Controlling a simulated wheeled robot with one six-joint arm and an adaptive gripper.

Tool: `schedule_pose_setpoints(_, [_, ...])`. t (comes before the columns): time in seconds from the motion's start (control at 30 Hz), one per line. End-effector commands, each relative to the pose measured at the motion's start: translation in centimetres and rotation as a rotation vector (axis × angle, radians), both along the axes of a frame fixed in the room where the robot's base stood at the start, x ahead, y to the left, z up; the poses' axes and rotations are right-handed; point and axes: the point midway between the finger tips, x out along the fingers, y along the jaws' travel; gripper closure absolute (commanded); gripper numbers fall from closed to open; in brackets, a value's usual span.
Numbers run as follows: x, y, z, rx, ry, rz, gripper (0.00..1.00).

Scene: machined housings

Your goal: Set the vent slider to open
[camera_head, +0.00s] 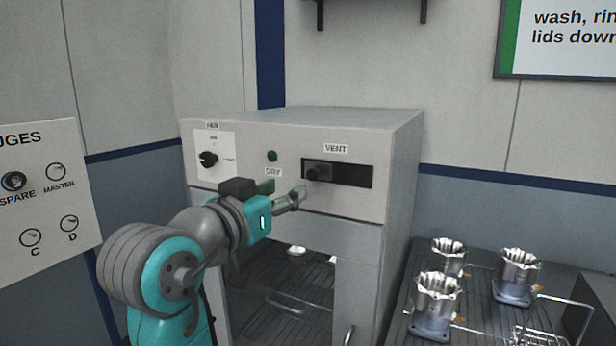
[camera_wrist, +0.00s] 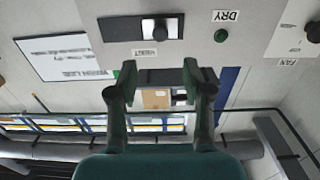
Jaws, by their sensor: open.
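The vent slider is a dark slot (camera_head: 352,175) under a VENT label on the front of a grey cabinet. Its knob (camera_head: 314,173) sits toward the slot's left end. In the upside-down wrist view the slot (camera_wrist: 115,28) is at the top, with the dark knob (camera_wrist: 159,29) toward its right side. No open or shut marking is readable. My gripper (camera_head: 297,196) is in front of the panel, below and left of the knob. In the wrist view my gripper (camera_wrist: 160,72) has its fingers apart with nothing between them, apart from the knob.
A FAN dial (camera_head: 208,160) and a green DRY button (camera_head: 272,156) are left of the slot. The cabinet's lower chamber is open, showing a wire rack (camera_head: 300,303). Several metal housings (camera_head: 436,304) stand on a rack at right. A gauge board (camera_head: 45,205) is at left.

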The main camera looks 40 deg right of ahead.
Motion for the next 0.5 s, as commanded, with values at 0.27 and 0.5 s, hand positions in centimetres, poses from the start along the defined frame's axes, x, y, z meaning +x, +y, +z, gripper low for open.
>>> schedule_pose_setpoints(0.27, [1.5, -4.6, 0.0, -0.001, 0.002, -0.004, 0.50])
schedule_pose_setpoints(0.5, [2.8, -7.9, 0.0, -0.002, 0.002, -0.002, 0.50])
